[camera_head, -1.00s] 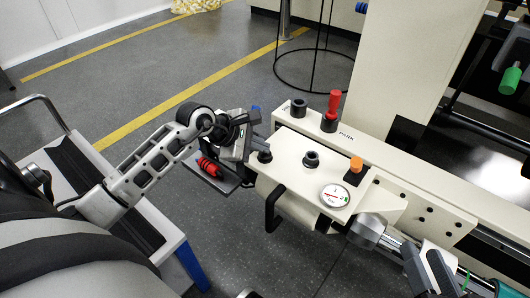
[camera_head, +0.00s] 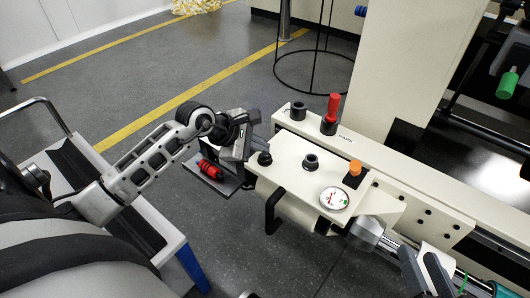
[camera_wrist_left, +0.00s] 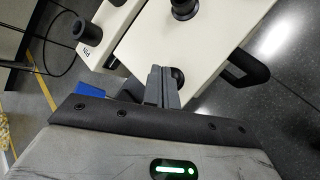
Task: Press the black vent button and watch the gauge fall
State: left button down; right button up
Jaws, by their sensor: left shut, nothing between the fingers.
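The pale machine top (camera_head: 285,180) carries a black round button (camera_head: 264,158) at its left end and another black knob (camera_head: 311,162) further right. A round white gauge (camera_head: 334,198) sits near its front right; its needle is too small to read surely. My left gripper (camera_head: 254,147) is at the left end of the machine top, by the left black button. In the left wrist view its shut, empty fingers (camera_wrist_left: 163,84) are over the button (camera_wrist_left: 178,77), partly hiding it; I cannot tell whether they touch. My right gripper (camera_head: 424,272) is at the lower right, its jaws unclear.
An orange button (camera_head: 355,167) on a black base stands behind the gauge. A red handle (camera_head: 332,106) and a black knob (camera_head: 298,110) rise from the back rail. A black loop handle (camera_head: 273,212) sticks out in front. A red part (camera_head: 210,169) lies below my left gripper.

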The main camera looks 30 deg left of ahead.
aim_at(261, 157)
pick_arm(q)
jog(key=shift+r+p, duration=1.9)
jog(key=shift+r, duration=0.65)
